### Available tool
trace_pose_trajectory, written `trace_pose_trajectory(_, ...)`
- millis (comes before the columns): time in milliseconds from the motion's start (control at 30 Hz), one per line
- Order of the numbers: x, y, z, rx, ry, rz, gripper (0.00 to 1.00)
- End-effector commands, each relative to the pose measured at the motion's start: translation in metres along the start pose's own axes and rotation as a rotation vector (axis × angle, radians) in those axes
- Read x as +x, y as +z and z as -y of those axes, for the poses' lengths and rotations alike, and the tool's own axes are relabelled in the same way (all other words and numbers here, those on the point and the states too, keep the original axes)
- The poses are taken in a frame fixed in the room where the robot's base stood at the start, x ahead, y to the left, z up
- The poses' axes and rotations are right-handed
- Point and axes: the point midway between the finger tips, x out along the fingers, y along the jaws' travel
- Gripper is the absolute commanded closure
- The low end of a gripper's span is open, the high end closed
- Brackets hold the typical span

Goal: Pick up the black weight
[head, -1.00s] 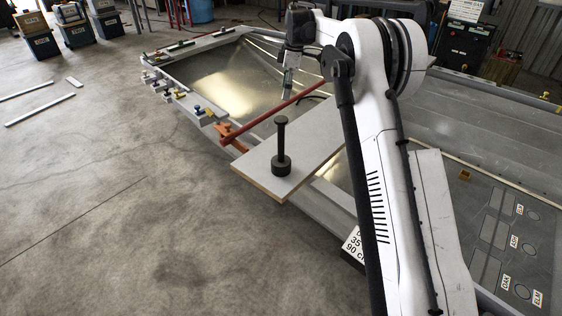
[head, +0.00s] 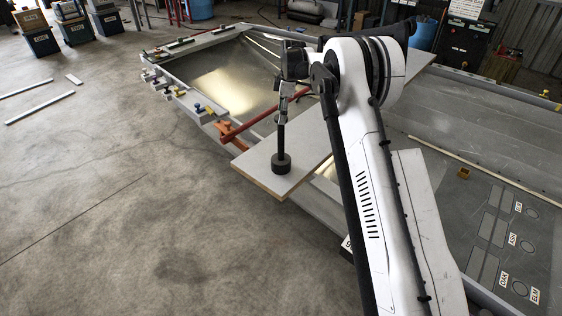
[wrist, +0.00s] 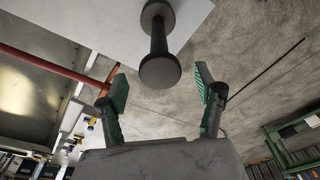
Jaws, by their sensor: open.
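The black weight (head: 281,162) stands upright on a pale board (head: 252,176), with a thick round base and a thin stem. My gripper (head: 284,106) is at the upper end of the stem in the head view, hiding the weight's top. In the wrist view my gripper (wrist: 160,86) is open, its green-padded fingers spread left and right. The weight's round top (wrist: 160,71) faces the camera there, roughly centred between the fingertips and a little beyond them. Clear gaps show on both sides, and the fingers do not appear to grip it.
A red bar (head: 250,123) and an orange clamp (head: 224,132) lie just left of the board. Small coloured clamps (head: 200,108) line the hull's edge. Open concrete floor (head: 120,210) lies left of the board.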

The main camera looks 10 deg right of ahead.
Motion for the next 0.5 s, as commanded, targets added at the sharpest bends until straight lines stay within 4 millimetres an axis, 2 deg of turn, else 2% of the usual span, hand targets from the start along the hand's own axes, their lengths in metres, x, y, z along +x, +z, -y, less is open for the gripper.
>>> trace_pose_trajectory(200,0.029,0.001,0.000,0.000,0.000,0.000,0.34)
trace_pose_trajectory(467,0.033,0.001,0.000,0.000,0.000,0.000,0.34)
trace_pose_trajectory(500,0.033,0.001,0.000,0.000,0.000,0.000,0.39)
